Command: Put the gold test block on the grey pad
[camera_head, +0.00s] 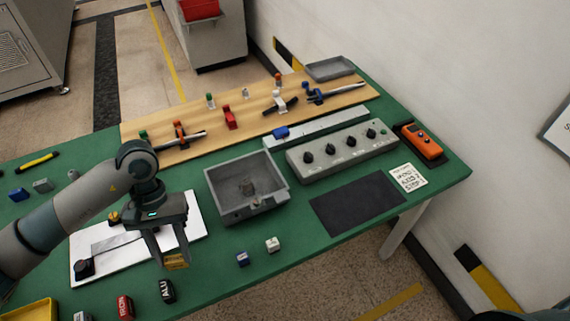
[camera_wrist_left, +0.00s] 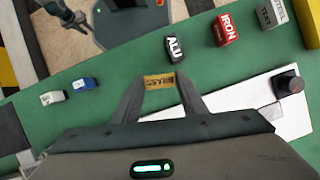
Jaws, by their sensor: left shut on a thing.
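The gold test block (camera_head: 177,262), with dark lettering, is between the fingertips of my left gripper (camera_head: 171,256). In the left wrist view the block (camera_wrist_left: 158,81) sits across the tips of the left gripper (camera_wrist_left: 157,84), which is shut on it. The block appears above the table's front part, beside the white board (camera_head: 190,215). A grey patch (camera_head: 112,243) lies on that board, partly hidden by my arm. A flat dark grey pad (camera_head: 357,203) lies bare at the right front of the table. I cannot tell which is the grey pad meant. My right gripper is not in view.
A black ALU block (camera_head: 167,291) and a red IRON block (camera_head: 125,307) stand near the held block. A blue cube (camera_head: 243,259) and a white cube (camera_head: 272,244) lie at the front edge. A grey tray (camera_head: 224,208) and a knob panel (camera_head: 342,151) stand behind.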

